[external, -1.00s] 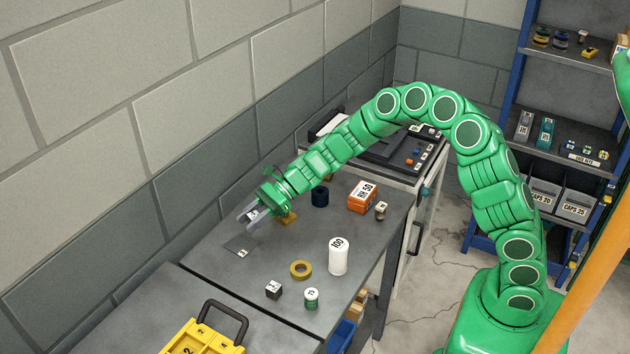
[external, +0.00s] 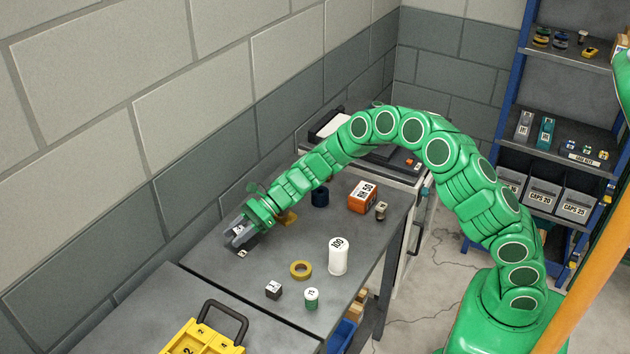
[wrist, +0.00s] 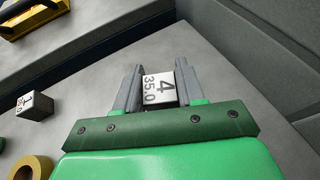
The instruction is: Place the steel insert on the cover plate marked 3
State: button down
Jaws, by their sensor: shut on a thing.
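My gripper (external: 234,236) is shut on a steel insert (wrist: 160,86), a small block with a white label reading 4 and 35.0. The insert sits between the two grey fingers in the wrist view, and its label also shows in the external view (external: 239,230). I cannot tell whether the insert touches the plate. The plate is not distinguishable in the wrist view.
A second labelled block (external: 273,290), a yellow ring (external: 301,270), a white cylinder (external: 338,256) and a green-and-white cylinder (external: 311,298) stand nearer the front.

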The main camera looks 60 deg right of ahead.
jog(key=shift+f, duration=1)
jog(key=c, duration=0.7)
grip_release()
jog(key=shift+f, duration=0.1)
jog(key=v, duration=0.5)
jog(key=shift+d+r, duration=0.15)
jog(key=shift+r, duration=3.5)
